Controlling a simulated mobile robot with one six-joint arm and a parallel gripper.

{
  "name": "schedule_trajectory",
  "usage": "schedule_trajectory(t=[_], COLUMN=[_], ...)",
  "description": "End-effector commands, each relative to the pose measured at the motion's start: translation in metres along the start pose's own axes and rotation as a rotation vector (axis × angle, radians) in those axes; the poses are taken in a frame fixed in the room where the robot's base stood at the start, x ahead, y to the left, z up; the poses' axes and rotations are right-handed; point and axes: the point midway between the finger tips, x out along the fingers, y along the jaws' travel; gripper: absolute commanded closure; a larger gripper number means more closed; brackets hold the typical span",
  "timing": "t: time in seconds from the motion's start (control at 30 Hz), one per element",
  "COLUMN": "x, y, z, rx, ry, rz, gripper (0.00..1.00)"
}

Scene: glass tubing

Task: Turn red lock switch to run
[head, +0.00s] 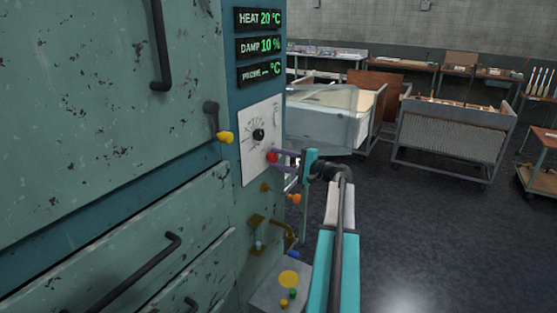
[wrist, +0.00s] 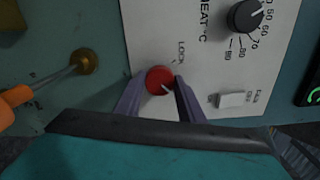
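The red lock switch (wrist: 160,80) is a round red knob on the white control plate (wrist: 160,35), beside the word LOCK. A short white mark on it points to the lower right in the wrist view. My gripper (wrist: 161,88) has one purple finger on each side of the knob, close against its edges, and looks shut on it. In the head view the red switch (head: 272,157) is at the plate's lower right, and my gripper (head: 277,158) reaches it from the right. Any run label is hidden or unreadable.
An orange-handled lever (wrist: 15,97) sticks out at left. A yellow-tipped handle (head: 225,137) stands left of the plate. Carts (head: 450,135) and open floor lie to the right.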

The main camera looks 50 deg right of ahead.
Motion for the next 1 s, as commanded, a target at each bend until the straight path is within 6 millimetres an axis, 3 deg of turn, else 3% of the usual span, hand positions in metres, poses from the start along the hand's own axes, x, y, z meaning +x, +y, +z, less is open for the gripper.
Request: schedule_trajectory(t=[0.03,0.1,0.57,0.77,1.0], x=[-0.001,-0.001,-0.005,-0.024,-0.061], y=[0.001,0.001,0.001,0.002,0.002], z=[-0.001,0.000,0.000,0.000,0.000], rx=[0.002,0.002,0.000,-0.001,-0.001], ry=[0.001,0.001,0.002,0.002,0.003], rz=[0.000,0.000,0.000,0.000,-0.001], gripper=[0.58,0.46,0.46,0.46,0.46])
